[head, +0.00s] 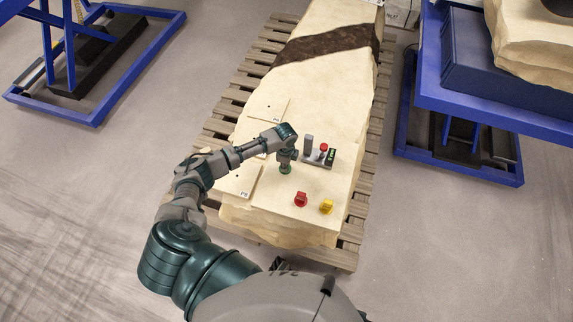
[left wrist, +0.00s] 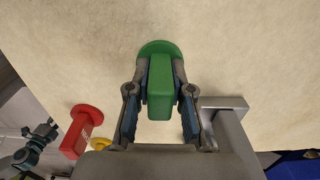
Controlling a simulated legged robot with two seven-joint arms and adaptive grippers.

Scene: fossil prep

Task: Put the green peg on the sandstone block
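The green peg (left wrist: 165,85) has a square body and a round flange and stands between the two fingers of my left gripper (left wrist: 160,80) in the left wrist view. The fingers appear to press on it from both sides. In the head view my left gripper (head: 286,157) points down over the sandstone block (head: 250,222), with the green peg (head: 285,169) just under it. The flange is at or very near the block's top; I cannot tell if it touches. A dark part beside my body may be my right gripper (head: 279,264), mostly hidden.
A red peg (head: 300,199) and a yellow peg (head: 326,206) stand on the block in front. A grey device (head: 318,158) with a post and red knob is just right of my left gripper. Pale plates (head: 240,180) lie left. Blue lift tables (head: 460,110) flank the pallet (head: 345,245).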

